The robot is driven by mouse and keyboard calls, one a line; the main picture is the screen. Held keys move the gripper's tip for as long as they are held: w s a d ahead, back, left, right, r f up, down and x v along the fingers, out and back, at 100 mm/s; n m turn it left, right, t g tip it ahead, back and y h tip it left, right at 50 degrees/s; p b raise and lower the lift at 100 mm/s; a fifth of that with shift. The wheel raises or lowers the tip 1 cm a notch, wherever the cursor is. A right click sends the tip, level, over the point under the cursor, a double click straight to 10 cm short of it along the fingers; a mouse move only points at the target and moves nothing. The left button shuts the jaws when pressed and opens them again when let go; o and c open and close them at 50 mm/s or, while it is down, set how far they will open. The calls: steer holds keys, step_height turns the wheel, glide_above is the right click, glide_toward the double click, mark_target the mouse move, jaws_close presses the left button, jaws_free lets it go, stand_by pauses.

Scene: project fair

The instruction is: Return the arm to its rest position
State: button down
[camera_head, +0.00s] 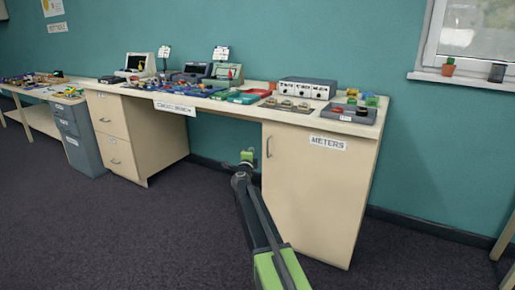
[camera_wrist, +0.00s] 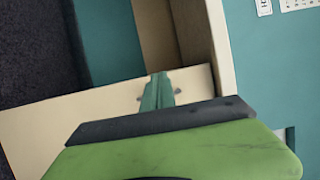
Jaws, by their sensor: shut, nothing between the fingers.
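My gripper (camera_head: 247,157) shows in the head view at the end of my outstretched arm, in front of the bench's open knee space, just left of the METERS cabinet (camera_head: 312,195). In the wrist view its green fingers (camera_wrist: 157,92) are closed together with nothing between them. Part of the cream bench furniture shows behind the fingers there. I cannot tell the exact gap between my gripper and the cabinet.
The long bench (camera_head: 228,104) carries trays, instruments and a grey meter box (camera_head: 305,87). A grey drawer unit (camera_head: 78,137) and a low table (camera_head: 40,120) stand at the left. Dark carpet (camera_head: 150,235) in front is clear. A window sill (camera_head: 465,79) is at the upper right.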

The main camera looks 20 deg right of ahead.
steer(key=s+a+f+n+t+y, duration=0.1)
steer(key=s+a+n+y, duration=0.8)
steer(key=s+a+n, duration=0.4)
steer(key=s+a+f+n+g+y, duration=0.3)
steer(key=s+a+f+n+g, duration=0.25)
steer(key=f, duration=0.25)
steer(key=s+d+f+n+g+h, duration=0.25)
steer(key=s+f+g, duration=0.35)
steer(key=s, duration=0.6)
steer(key=s+d+f+n+g+h, duration=0.2)
steer(key=s+d+f+g, duration=0.25)
steer(key=s+f, duration=0.65)
steer(key=s+r+p, duration=0.2)
steer(key=r+p, duration=1.7)
steer(key=r, duration=0.1)
steer(key=s+r+g+p, duration=0.1)
steer(key=r+p, duration=1.8)
steer(key=r, duration=0.1)
steer(key=shift+s+a+r, duration=0.2)
steer(key=shift+s+a, duration=0.2)
